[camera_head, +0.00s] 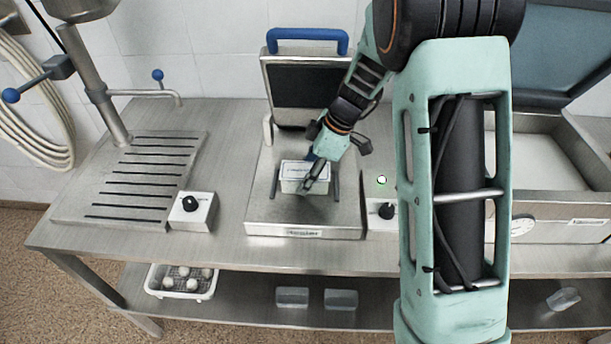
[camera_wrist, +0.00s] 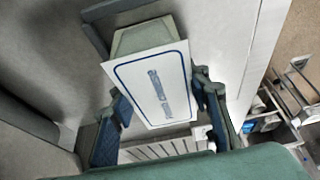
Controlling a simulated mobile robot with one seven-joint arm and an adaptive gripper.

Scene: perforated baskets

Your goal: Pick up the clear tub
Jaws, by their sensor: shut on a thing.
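A small tub (camera_head: 291,186) with pale, see-through-looking sides and a white, blue-bordered label on top is at the open contact press (camera_head: 300,228). In the wrist view the tub (camera_wrist: 150,35) lies between the two fingers, its label (camera_wrist: 155,85) facing the camera. My gripper (camera_head: 314,172) is shut on the tub, one finger on each side in the wrist view (camera_wrist: 163,108). I cannot tell whether the tub touches the plate. My gripper hides part of its right side in the head view.
The press's raised lid (camera_head: 306,80) with a blue handle stands behind. Two clear tubs (camera_head: 292,297) (camera_head: 341,299) and a tilted one (camera_head: 563,299) are on the lower shelf, with a white basket (camera_head: 181,292) of round items. A slotted drain board (camera_head: 150,165) is at left.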

